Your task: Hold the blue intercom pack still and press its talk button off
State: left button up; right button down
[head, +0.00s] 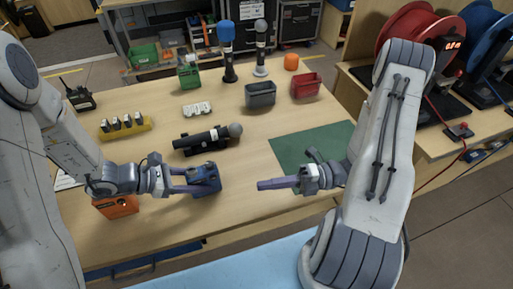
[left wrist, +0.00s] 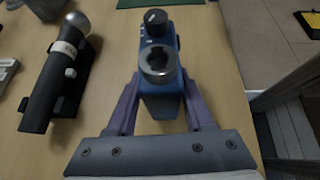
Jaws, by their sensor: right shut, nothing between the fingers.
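The blue intercom pack (head: 207,187) stands near the front of the table, left of the middle. My left gripper (head: 211,178) has a finger on either side of it. In the left wrist view the pack (left wrist: 162,104) sits between the purple fingers, which look closed against its sides. A dark knob and a grey metal ring show on its top. I cannot make out the talk button or its state. My right gripper (head: 261,185) is shut and empty, to the right of the pack and apart from it, pointing left at it.
A microphone lies in a black holder (head: 201,142) behind the pack. An orange box (head: 116,206) is by my left wrist. A green mat (head: 310,146) lies at right. Grey (head: 261,95) and red (head: 306,86) bins stand behind. The tabletop between the grippers is clear.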

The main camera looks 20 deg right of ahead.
pick_arm(q)
jog(key=o, duration=0.3)
jog(key=shift+a+r, duration=0.1)
